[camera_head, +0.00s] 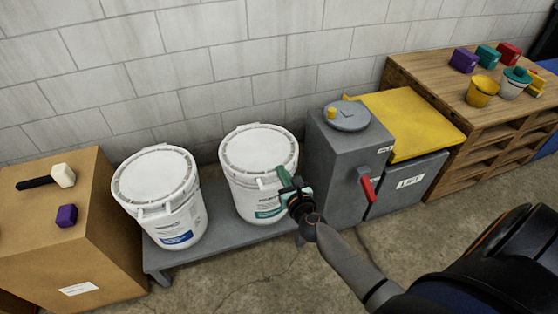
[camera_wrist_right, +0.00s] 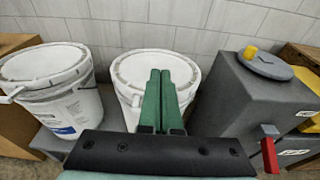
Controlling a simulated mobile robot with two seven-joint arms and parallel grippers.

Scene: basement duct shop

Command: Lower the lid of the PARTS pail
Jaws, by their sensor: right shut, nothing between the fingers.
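Two white pails stand side by side on a low grey bench; the left pail (camera_head: 175,215) has a blue label and the right pail (camera_head: 262,190) a green one. The print is too small to tell which is PARTS. A round white lid (camera_head: 156,174) lies flat on the left pail, and another (camera_head: 258,150) looks flat on the right pail. My right gripper (camera_head: 284,178) is shut and empty, its green fingers in front of the right pail's upper side. In the right wrist view the fingertips (camera_wrist_right: 160,73) overlap that pail's rim; contact cannot be told. My left gripper is out of view.
A grey cabinet (camera_head: 334,170) with a red handle (camera_head: 367,190) stands right of the pails, beside a grey bin (camera_head: 412,183) under a yellow cover (camera_head: 405,122). A cardboard box (camera_head: 105,265) stands left. A wooden bench (camera_head: 440,78) holds small items. Floor in front is clear.

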